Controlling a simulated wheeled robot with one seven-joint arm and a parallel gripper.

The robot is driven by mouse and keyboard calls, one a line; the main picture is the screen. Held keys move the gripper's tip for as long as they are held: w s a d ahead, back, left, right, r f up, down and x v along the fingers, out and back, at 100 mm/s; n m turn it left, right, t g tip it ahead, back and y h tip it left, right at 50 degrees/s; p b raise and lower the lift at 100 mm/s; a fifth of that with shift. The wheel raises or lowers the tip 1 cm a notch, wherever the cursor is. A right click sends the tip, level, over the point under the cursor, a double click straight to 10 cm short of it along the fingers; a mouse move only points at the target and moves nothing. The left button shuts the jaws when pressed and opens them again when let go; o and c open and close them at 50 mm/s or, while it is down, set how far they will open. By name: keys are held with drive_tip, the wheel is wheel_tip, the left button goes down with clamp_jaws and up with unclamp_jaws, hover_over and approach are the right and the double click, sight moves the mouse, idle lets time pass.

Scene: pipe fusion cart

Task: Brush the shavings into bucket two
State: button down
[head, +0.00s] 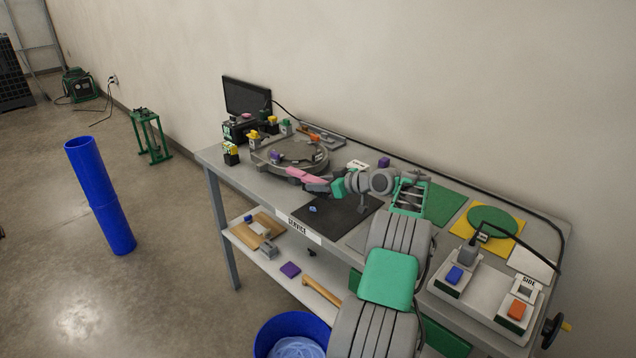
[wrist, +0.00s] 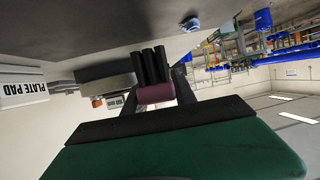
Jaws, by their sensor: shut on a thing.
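My gripper (head: 318,186) is shut on a pink-handled tool, seemingly the brush (head: 302,175), over the left part of the cart top. In the wrist view the brush (wrist: 155,94) sits between the fingers, with dark rods beside it. A small blue curl, seemingly the shavings (head: 312,209), lies on the dark mat (head: 345,212), in front of the gripper and apart from it. The shavings also show in the wrist view (wrist: 190,23). A blue bucket (head: 268,332) stands on the floor at the cart's front, with pale blue stuff inside. No number on it is readable.
A round grey fixture (head: 262,158) and a monitor (head: 247,97) stand at the back left of the cart. The lower shelf (head: 285,277) holds several small parts. A control box (head: 480,300) is at the right. A tall blue pipe (head: 100,195) stands on open floor.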

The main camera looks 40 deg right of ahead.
drive_tip(key=shift+s+a+f+b, duration=0.15)
drive_tip(key=shift+f+b, duration=0.15)
drive_tip(key=shift+f, duration=0.3)
drive_tip(key=shift+w+a+f+b, duration=0.1)
drive_tip(key=shift+f+b, duration=0.2)
drive_tip(key=shift+f, duration=0.25)
drive_tip(key=shift+s+a+r, duration=0.1)
drive_tip(key=shift+s+a, duration=0.35)
drive_tip(key=shift+a, duration=0.45)
drive_tip(key=shift+s+a+f, duration=0.1)
drive_tip(key=shift+s+a, duration=0.35)
drive_tip(key=shift+a, duration=0.45)
drive_tip(key=shift+s+a+r, duration=0.1)
drive_tip(key=shift+s+a, duration=0.35)
drive_tip(key=shift+a, duration=0.45)
drive_tip(key=shift+s+a+p, duration=0.8)
drive_tip(key=shift+s+a, duration=0.85)
drive_tip(key=shift+a, duration=1.65)
drive_tip(key=shift+w+d+r+p, duration=0.1)
drive_tip(key=shift+d+r+p, duration=0.2)
drive_tip(key=shift+r, duration=0.6)
drive_tip(key=shift+w+d+r+p, duration=0.1)
drive_tip(key=shift+r+p, duration=0.3)
drive_tip(key=shift+r, duration=0.55)
drive_tip(key=shift+w+d+r+p, duration=0.1)
drive_tip(key=shift+d+r+p, duration=0.2)
drive_tip(key=shift+r, duration=0.6)
drive_tip(key=shift+a, duration=0.1)
